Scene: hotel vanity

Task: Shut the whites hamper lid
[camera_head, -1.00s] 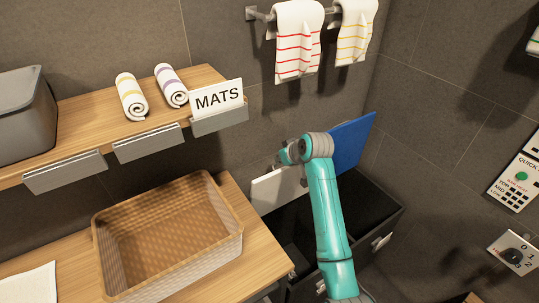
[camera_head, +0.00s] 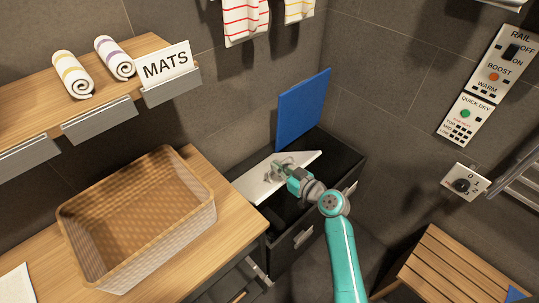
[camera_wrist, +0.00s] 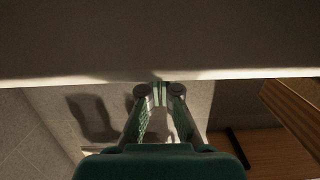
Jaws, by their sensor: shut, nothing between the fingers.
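The white lid (camera_head: 262,188) of the dark hamper (camera_head: 345,163) is tilted down over the left compartment but not flat; a dark gap shows under its front edge. The blue lid (camera_head: 304,108) stands upright on the right side. My gripper (camera_head: 279,165) is shut and empty, its tip at the white lid. In the wrist view, the shut fingertips (camera_wrist: 160,90) are close to the edge of a pale panel (camera_wrist: 160,40), which looks like the white lid. I cannot tell whether they touch it.
A wooden counter (camera_head: 205,240) with a woven basket (camera_head: 140,225) is left of the hamper. A shelf with rolled towels and a MATS sign (camera_head: 166,65) is above. A slatted wooden bench (camera_head: 450,270) stands at front right. Control panels (camera_head: 480,85) are on the right wall.

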